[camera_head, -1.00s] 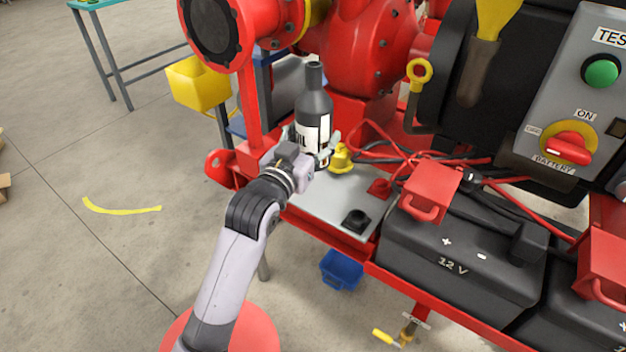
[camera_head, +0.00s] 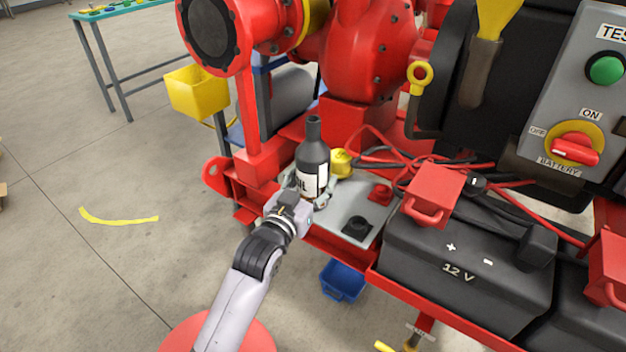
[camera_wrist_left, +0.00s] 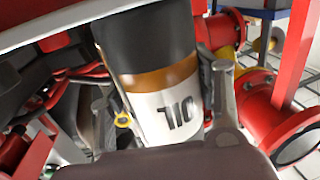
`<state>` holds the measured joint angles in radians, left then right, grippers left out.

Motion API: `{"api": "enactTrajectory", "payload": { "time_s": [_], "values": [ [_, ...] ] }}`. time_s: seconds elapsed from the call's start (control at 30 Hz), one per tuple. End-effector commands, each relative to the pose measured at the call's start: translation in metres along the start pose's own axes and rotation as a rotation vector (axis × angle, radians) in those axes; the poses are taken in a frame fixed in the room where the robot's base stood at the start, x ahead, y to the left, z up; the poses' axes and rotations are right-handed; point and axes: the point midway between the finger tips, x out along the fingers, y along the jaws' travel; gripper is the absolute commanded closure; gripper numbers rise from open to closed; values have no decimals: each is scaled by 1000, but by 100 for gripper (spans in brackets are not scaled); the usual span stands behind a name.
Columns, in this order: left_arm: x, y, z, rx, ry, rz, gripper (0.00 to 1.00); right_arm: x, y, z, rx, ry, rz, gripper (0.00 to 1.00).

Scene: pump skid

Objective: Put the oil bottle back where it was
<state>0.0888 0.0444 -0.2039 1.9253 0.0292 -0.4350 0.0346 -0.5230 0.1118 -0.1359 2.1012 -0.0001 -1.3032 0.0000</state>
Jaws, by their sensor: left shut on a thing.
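The oil bottle (camera_head: 312,160) is dark with a white label and stands upright at the left end of the grey plate (camera_head: 343,212) on the red skid. My left gripper (camera_head: 308,190) is shut around its lower part. In the left wrist view the bottle (camera_wrist_left: 165,85) fills the middle between the two fingers of my left gripper (camera_wrist_left: 168,100), with its label showing. The bottle's base is hidden by the gripper in the head view, so I cannot tell whether it touches the plate. My right gripper is not in view.
A yellow cap (camera_head: 341,163) is close to the right of the bottle. A black fitting (camera_head: 357,227) is on the plate's front part. Red and black cables and a 12 V battery (camera_head: 455,262) lie to the right. A red pump (camera_head: 365,50) rises behind.

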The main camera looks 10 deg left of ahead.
Motion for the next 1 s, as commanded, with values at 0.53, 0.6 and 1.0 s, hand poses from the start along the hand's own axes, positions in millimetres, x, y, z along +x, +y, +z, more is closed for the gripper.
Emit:
{"api": "enactTrajectory", "payload": {
  "time_s": [0.53, 0.6, 1.0],
  "values": [
    [0, 0, 2, 0, 0, 0, 22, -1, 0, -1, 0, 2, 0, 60],
    [0, 0, 2, 0, 0, 0, 22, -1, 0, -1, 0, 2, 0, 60],
    [-22, 0, -1, 0, -2, 0, 22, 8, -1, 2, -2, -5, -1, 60]
  ]
}}
